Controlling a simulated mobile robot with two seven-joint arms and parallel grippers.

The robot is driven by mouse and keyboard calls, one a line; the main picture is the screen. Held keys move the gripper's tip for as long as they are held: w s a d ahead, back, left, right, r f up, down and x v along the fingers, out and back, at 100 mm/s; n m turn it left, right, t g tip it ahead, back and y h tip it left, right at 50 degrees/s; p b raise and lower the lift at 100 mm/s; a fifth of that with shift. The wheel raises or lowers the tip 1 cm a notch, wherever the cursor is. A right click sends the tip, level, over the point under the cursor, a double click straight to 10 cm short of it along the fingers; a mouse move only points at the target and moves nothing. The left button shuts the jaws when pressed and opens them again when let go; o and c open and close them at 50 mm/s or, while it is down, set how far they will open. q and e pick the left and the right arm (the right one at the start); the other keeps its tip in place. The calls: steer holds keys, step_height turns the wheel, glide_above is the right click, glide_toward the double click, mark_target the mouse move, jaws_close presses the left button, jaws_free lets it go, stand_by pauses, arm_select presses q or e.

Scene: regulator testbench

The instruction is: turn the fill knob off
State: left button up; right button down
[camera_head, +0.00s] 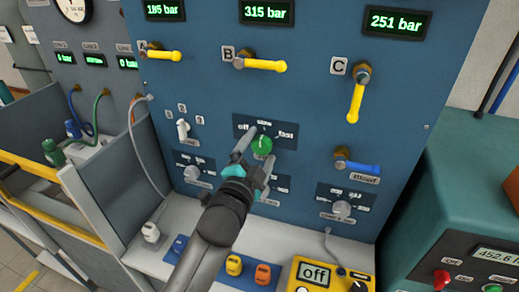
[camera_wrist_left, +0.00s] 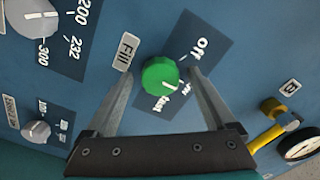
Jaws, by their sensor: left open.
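The green fill knob (camera_head: 262,146) sits on the blue panel below the 315 bar display, on a dark label plate with off at left, slow at top and fast at right. My left gripper (camera_head: 257,152) is open in front of the knob. In the wrist view its two fingers (camera_wrist_left: 162,82) stand on either side of the knob, apart from it. My right gripper is not in view.
Yellow-handled valves A (camera_head: 163,54), B (camera_head: 262,64) and C (camera_head: 357,95) are above, the blue bleed valve (camera_head: 358,165) at right. Grey knobs (camera_head: 192,171) sit lower on the panel. A yellow meter (camera_head: 330,273) stands on the white bench; a teal machine (camera_head: 460,215) is at right.

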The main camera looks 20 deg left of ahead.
arm_select(q)
steer(key=shift+c, duration=0.2)
steer(key=c, duration=1.3)
steer(key=shift+c, duration=0.2)
steer(key=shift+r+n+p, duration=0.15)
steer(key=shift+n+p, duration=0.9)
steer(key=shift+n, duration=0.15)
steer(key=n+p, duration=0.2)
steer(key=n, duration=0.1)
steer(key=shift+n+p, duration=0.3)
steer(key=shift+p, duration=0.05)
steer(key=n+p, duration=0.2)
steer(key=n, duration=0.1)
steer(key=shift+n+p, duration=0.75)
steer(key=shift+n, duration=0.65)
